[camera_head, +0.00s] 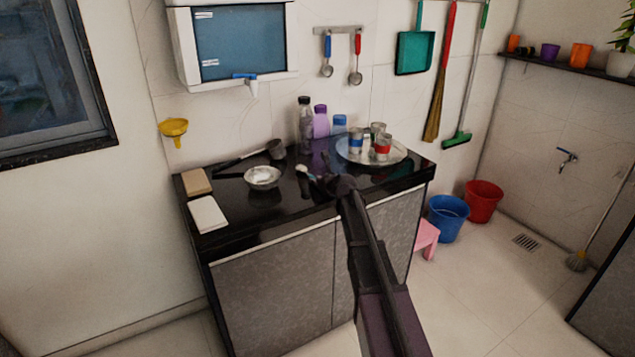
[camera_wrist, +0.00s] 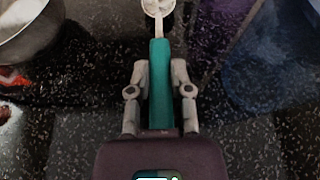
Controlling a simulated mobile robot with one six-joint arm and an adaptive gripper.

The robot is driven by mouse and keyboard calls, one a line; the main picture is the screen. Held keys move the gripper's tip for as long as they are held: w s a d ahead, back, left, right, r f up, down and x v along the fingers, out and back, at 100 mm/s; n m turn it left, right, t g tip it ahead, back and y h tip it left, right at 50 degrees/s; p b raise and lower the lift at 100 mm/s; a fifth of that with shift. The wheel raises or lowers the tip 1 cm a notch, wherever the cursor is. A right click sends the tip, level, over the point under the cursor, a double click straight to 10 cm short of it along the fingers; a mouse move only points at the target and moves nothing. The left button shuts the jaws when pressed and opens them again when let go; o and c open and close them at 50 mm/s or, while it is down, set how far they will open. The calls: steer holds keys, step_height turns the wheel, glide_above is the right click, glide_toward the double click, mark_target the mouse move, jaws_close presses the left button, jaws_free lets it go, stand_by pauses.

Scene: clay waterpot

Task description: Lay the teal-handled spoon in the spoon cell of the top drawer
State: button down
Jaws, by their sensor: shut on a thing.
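The teal-handled spoon (camera_wrist: 160,85) is in my gripper (camera_wrist: 160,75) in the wrist view. Its teal handle lies between the two fingers, which are shut on it. Its pale bowl points away from me to the top edge, partly cut off, with something whitish in it. In the head view the spoon's light bowl (camera_head: 302,169) shows just left of my gripper (camera_head: 318,179), over the black counter. My arm hides part of the counter and cabinet front. I cannot make out an open drawer or a spoon cell in either view.
A metal bowl (camera_head: 262,178) with white contents stands left of my gripper. A round tray (camera_head: 398,160) with cups stands to the right, bottles (camera_head: 321,122) behind. A pan (camera_head: 275,149) lies at the back. Two small boards (camera_head: 207,214) lie at the counter's left end.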

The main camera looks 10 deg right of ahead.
steer(key=shift+f, duration=0.15)
steer(key=c, duration=0.5)
jaws_free()
steer(key=shift+c, duration=0.2)
steer(key=shift+r, duration=0.2)
steer(key=p+v, duration=0.4)
steer(key=v, duration=0.8)
